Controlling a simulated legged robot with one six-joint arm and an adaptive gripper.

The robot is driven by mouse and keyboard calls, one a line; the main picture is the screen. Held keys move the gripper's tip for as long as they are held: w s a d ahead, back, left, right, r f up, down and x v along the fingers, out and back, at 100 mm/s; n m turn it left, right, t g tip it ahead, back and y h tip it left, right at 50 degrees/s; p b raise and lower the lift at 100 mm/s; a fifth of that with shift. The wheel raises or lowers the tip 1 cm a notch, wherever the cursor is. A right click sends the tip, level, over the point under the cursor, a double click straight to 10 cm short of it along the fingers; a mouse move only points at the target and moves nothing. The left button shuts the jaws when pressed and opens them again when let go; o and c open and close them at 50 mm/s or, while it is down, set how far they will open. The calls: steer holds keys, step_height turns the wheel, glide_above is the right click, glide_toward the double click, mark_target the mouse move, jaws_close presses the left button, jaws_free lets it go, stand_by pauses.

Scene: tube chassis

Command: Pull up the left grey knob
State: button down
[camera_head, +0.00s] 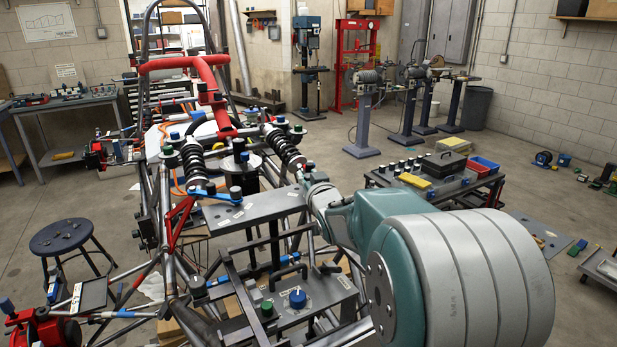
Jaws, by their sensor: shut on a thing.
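My arm reaches in from the lower right, and my gripper (317,192) is at its narrow grey end. It is by the right end of a grey plate (255,208) on the tube chassis. The gripper is small here and its fingertips are not clear. It is shut on a grey part whose outline I cannot separate from the gripper, so I cannot confirm that it is the left grey knob. Below the plate, a grey panel (325,292) carries a blue knob (297,298) and a green knob (266,308). My arm covers what lies behind it on the right.
Black coil springs (285,147) and red tubes (205,65) of the chassis rise beyond the plate. A dark stool (62,238) stands at the left. A cart (480,192) with a yellow box and trays stands behind my arm. Open floor lies between the cart and the pedestals.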

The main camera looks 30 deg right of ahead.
steer(key=shift+r, duration=1.1)
steer(key=shift+c, duration=2)
jaws_free()
steer(key=shift+f, duration=0.1)
steer(key=s+a, duration=0.2)
steer(key=s, duration=0.9)
steer(key=shift+s, duration=0.35)
